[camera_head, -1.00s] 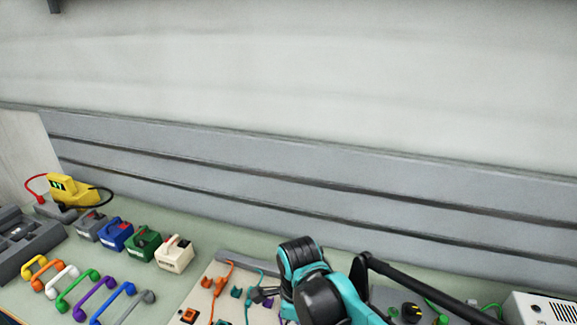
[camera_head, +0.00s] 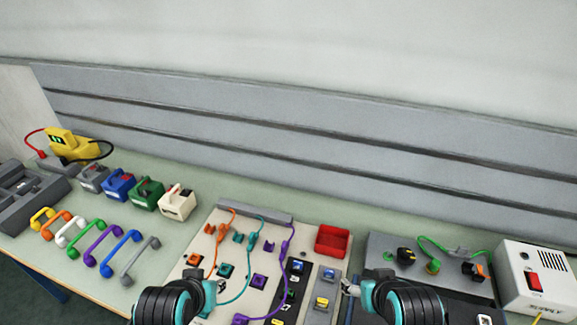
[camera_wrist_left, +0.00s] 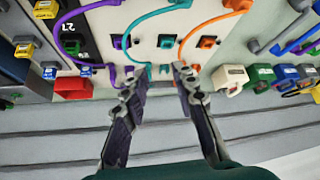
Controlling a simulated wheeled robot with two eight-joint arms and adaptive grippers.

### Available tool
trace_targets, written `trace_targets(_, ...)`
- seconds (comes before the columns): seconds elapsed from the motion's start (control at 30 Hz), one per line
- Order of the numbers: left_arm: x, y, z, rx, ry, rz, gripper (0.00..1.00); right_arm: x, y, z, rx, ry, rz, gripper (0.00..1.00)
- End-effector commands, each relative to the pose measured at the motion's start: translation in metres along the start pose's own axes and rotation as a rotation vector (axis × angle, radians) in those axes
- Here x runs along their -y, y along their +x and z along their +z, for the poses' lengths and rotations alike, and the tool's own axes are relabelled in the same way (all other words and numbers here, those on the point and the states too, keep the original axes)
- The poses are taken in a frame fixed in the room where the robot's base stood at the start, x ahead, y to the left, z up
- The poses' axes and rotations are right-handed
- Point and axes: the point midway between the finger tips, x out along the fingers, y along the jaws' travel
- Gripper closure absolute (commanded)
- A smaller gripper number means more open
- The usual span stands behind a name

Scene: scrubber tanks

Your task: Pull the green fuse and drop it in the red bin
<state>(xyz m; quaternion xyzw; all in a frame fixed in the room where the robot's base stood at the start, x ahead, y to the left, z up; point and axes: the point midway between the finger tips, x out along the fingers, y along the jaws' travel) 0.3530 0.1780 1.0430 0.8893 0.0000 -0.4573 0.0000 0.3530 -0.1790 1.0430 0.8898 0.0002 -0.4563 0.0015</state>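The red bin (camera_head: 333,241) is an open tray at the panel's back right corner; it also shows in the left wrist view (camera_wrist_left: 73,88). A strip beside the cables holds small blocks, including a blue one (camera_head: 327,275) and a yellow one (camera_head: 322,303). A small green patch (camera_head: 290,294) shows on the dark strip; I cannot tell if it is the green fuse. My left gripper (camera_wrist_left: 158,82) is open and empty, above the panel's left part near the orange socket. My right gripper (camera_head: 351,287) is just right of the block strip; its fingers are too small to judge.
Orange, teal and purple cables (camera_head: 250,270) run over the beige panel. Coloured handles (camera_head: 105,245) and several boxes (camera_head: 147,193) stand left. A grey unit with knobs (camera_head: 425,255) and a white box (camera_head: 535,280) are right. A ribbed grey wall closes the back.

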Motion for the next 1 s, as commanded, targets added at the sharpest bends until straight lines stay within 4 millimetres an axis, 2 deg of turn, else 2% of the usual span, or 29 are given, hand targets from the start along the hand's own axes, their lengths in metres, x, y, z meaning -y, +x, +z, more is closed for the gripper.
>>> trace_targets(0.17, -0.005, -0.001, -0.006, 0.019, 0.056, 0.010, 0.72, 0.000, -0.004, -0.003, 0.001, 0.001, 0.000, 0.31)
trace_targets(0.27, -0.018, -0.003, -0.018, 0.067, 0.204, 0.036, 0.72, 0.000, -0.013, -0.009, 0.002, 0.002, -0.001, 0.31)
trace_targets(0.4, -0.050, 0.000, -0.037, 0.169, 0.548, 0.110, 0.72, 0.000, -0.031, -0.022, 0.002, 0.002, -0.001, 0.31)
trace_targets(0.57, -0.093, 0.012, -0.049, 0.279, 0.982, 0.234, 0.72, 0.000, -0.050, -0.036, 0.002, 0.003, -0.001, 0.31)
trace_targets(0.7, -0.131, 0.026, -0.048, 0.353, 1.343, 0.365, 0.72, 0.000, -0.065, -0.047, 0.002, 0.003, -0.001, 0.31)
trace_targets(0.8, -0.153, 0.035, -0.043, 0.388, 1.552, 0.454, 0.72, 0.000, -0.073, -0.053, 0.002, 0.003, -0.001, 0.31)
trace_targets(1.0, -0.176, 0.047, -0.031, 0.421, 1.784, 0.567, 0.72, 0.000, -0.081, -0.058, 0.002, 0.003, -0.001, 0.31)
